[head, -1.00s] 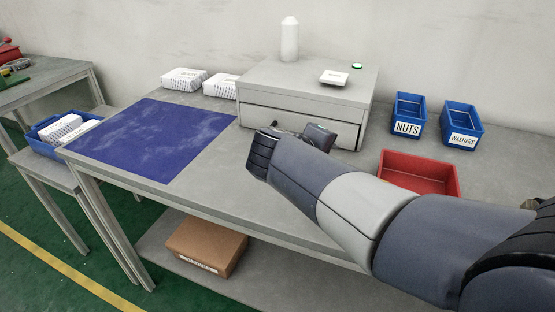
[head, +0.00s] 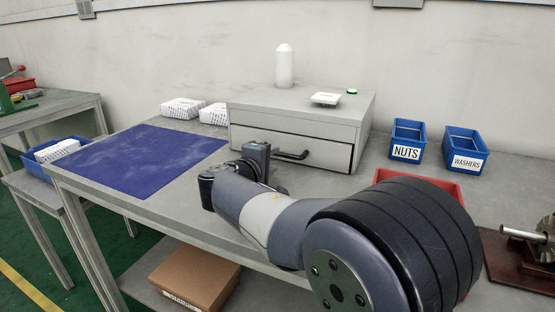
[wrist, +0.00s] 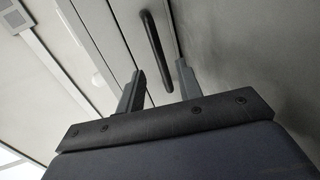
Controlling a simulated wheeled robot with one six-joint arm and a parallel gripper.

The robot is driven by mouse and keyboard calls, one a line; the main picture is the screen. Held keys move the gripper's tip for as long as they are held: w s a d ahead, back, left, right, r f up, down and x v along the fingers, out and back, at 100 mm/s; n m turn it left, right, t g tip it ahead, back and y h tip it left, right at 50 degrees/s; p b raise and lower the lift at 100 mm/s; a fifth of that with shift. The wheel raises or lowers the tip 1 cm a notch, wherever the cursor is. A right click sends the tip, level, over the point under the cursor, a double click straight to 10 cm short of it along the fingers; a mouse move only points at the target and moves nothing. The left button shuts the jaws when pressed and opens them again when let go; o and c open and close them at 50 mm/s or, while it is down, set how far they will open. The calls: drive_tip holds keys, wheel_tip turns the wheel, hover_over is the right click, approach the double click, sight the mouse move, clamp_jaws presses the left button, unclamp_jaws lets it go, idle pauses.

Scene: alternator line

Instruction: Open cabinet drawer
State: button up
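The grey cabinet (head: 340,118) stands on the workbench against the wall. Its wide drawer (head: 325,157) looks shut, with a black bar handle (head: 291,155) on the front. My gripper (head: 262,165) is in front of the drawer, to the left of the handle's visible part; its fingertips are hard to make out in the head view. In the wrist view my gripper (wrist: 160,76) is open, its two fingers apart. The handle (wrist: 153,42) runs into the gap between the fingertips there, with no clear contact on either finger.
Blue bins of nuts (head: 407,140) and washers (head: 463,150) stand right of the cabinet. A red bin (head: 420,181) is partly hidden behind my arm. A blue mat (head: 140,162) and white packages (head: 182,108) lie left. A white bottle (head: 284,67) stands on the cabinet.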

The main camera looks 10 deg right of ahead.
sight(281, 155)
drive_tip(key=shift+x, duration=2.15)
drive_tip(key=shift+c, duration=0.2)
clamp_jaws()
